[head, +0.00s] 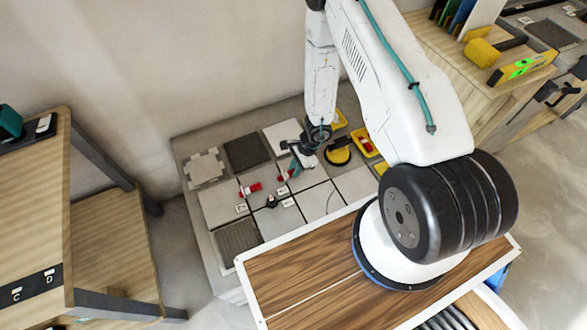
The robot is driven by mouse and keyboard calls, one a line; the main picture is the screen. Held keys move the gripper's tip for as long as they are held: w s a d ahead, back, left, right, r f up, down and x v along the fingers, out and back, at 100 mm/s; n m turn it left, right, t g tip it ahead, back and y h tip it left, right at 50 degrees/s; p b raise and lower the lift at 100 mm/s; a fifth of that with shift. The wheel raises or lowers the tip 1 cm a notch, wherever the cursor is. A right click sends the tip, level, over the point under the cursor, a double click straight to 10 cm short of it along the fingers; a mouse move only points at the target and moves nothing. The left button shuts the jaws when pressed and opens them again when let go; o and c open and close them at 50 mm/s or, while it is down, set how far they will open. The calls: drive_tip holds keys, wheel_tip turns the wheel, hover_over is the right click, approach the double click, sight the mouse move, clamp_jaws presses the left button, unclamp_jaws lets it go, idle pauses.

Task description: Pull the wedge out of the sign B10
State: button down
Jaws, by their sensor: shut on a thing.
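The tile platform (205,235) carries grey tiles with small white signs between them. One sign (288,202) lies near the middle and another sign (240,208) lies to its left; their lettering is too small to read, so I cannot tell which is B10. My gripper (293,166) is low over the tiles, shut on a red wedge (286,175) at the seam. The jaws partly hide the wedge, and I cannot tell whether it still touches the tiles. Another red wedge (250,189) lies to the left.
A small black clip (270,201) stands between the signs. A yellow and black round tool (338,156) and yellow-red items (364,142) lie right of my gripper. A bench with a spirit level (522,68) is at upper right.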

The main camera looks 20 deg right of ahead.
drive_tip(key=shift+d, duration=0.25)
drive_tip(key=shift+d+r, duration=0.1)
drive_tip(key=shift+d, duration=2.05)
drive_tip(key=shift+r, duration=3)
